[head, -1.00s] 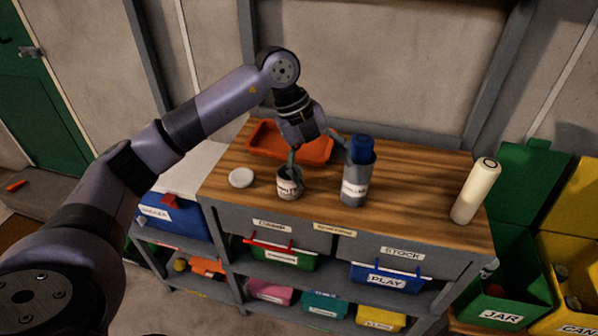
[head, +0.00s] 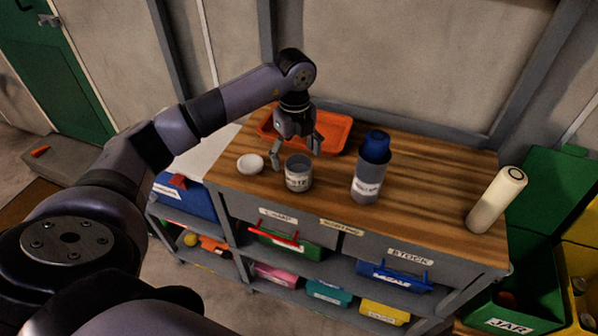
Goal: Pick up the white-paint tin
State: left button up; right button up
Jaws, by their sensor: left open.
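The white-paint tin (head: 298,178) is a small open grey tin with a partly readable white label. It stands upright on the wooden bench top. My left gripper (head: 297,156) is open and empty, pointing down just above and behind the tin. One finger shows at the tin's left rear and the other at its right rear. I cannot tell whether either touches the tin. My right gripper is not in view.
A round white disc (head: 250,164) lies left of the tin. An orange tray (head: 334,130) is behind it. A blue-capped grey bottle (head: 368,178) stands to the right, and a cream cylinder (head: 495,202) near the bench's right end. Bare wood (head: 430,190) lies between them.

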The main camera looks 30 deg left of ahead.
aim_at(299, 171)
pick_arm(q)
jog(key=shift+f, duration=0.3)
jog(key=shift+d+f, duration=0.1)
jog(key=shift+f, duration=0.1)
jog(key=f, duration=0.1)
jog(key=f+p, duration=0.1)
jog(key=f, duration=0.1)
jog(key=f+p, duration=0.1)
jog(key=shift+d+f, duration=0.25)
jog(key=shift+d, duration=0.1)
jog(key=shift+f, duration=0.25)
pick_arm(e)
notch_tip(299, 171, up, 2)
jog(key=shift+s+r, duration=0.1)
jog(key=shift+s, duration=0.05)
pick_arm(q)
jog(key=shift+c, duration=0.4)
jog(key=c, duration=1.3)
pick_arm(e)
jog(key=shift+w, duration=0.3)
pick_arm(q)
jog(key=shift+w+r, duration=0.1)
jog(key=shift+r, duration=0.05)
